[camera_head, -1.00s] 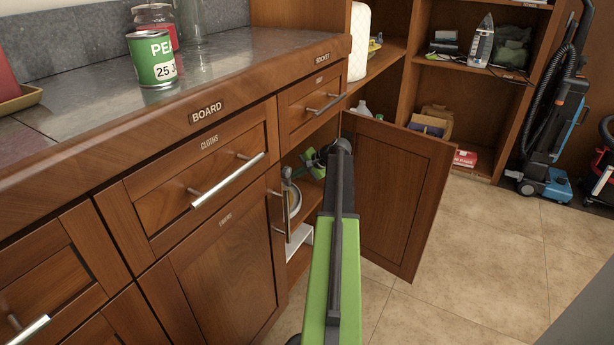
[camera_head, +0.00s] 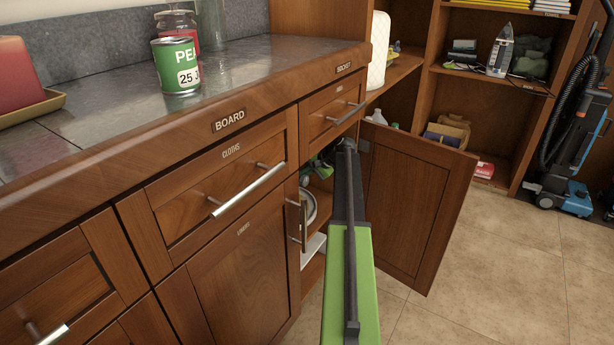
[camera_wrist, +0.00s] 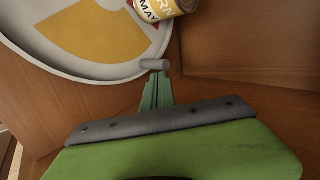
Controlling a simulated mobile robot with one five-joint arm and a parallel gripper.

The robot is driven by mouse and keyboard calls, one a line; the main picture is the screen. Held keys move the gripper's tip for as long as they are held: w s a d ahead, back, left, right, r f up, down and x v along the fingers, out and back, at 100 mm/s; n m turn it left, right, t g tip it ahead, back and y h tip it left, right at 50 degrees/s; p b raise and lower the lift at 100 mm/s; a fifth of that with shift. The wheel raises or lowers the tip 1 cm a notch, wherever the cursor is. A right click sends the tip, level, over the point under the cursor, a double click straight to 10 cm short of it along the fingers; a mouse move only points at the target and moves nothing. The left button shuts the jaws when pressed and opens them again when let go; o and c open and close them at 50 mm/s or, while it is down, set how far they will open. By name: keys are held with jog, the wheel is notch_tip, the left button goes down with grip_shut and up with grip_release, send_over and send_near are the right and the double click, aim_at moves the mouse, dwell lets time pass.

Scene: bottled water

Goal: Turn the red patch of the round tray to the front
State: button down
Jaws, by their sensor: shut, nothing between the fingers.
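The round tray (camera_wrist: 112,71) shows in the wrist view at upper left. It has a pale rim, a large yellow patch (camera_wrist: 88,32) and a small sliver of red (camera_wrist: 155,30) near its right side. A can (camera_wrist: 165,8) stands on it by that red part. My gripper (camera_wrist: 154,72) is shut and empty at the outside of the rim. A small grey peg (camera_wrist: 153,64) lies across its tips, close to the rim; I cannot tell what it belongs to or whether it touches. In the head view, the tray's edge (camera_head: 308,206) shows inside the cabinet, mostly hidden.
The cabinet's door (camera_head: 416,205) stands open to the right of my arm. A drawer (camera_head: 335,111) is above. A wooden wall (camera_wrist: 250,45) stands right of the tray.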

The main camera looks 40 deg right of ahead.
jog(key=shift+w+a, duration=0.3)
jog(key=shift+w, duration=0.45)
jog(key=shift+w+a, duration=0.35)
jog(key=shift+w, duration=0.4)
jog(key=shift+w+a, duration=0.3)
jog(key=shift+w, duration=0.45)
jog(key=shift+w+a, duration=1.05)
jog(key=shift+w, duration=0.25)
